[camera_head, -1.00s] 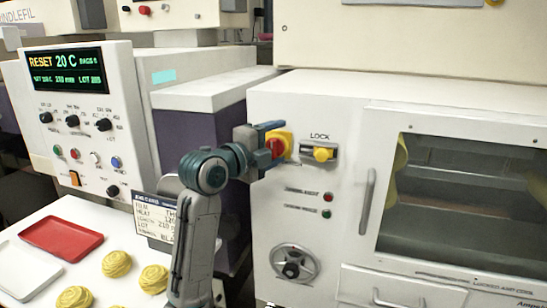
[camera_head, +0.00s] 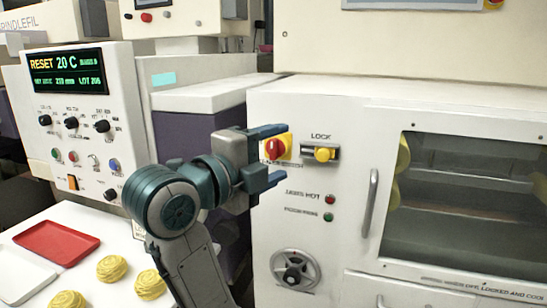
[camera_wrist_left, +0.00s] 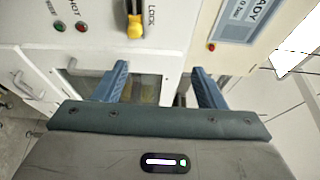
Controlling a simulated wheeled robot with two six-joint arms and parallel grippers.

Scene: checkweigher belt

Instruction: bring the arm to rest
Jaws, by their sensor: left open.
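My left gripper (camera_head: 275,155) is in front of the white machine's left side, near the red and yellow rotary switch (camera_head: 276,147). Its blue fingers are spread apart with nothing between them. In the left wrist view the open gripper (camera_wrist_left: 160,85) also shows empty, with the machine front beyond the fingers. My left arm reaches up from the bottom of the head view. My right gripper does not show.
The white machine (camera_head: 340,105) has a yellow lock knob (camera_head: 324,153), a door handle (camera_head: 370,203), a window and a handwheel (camera_head: 294,269). At left, a control panel (camera_head: 85,130) stands over a table with a red tray (camera_head: 56,243), a white tray (camera_head: 22,276) and several yellow pasta nests (camera_head: 111,268).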

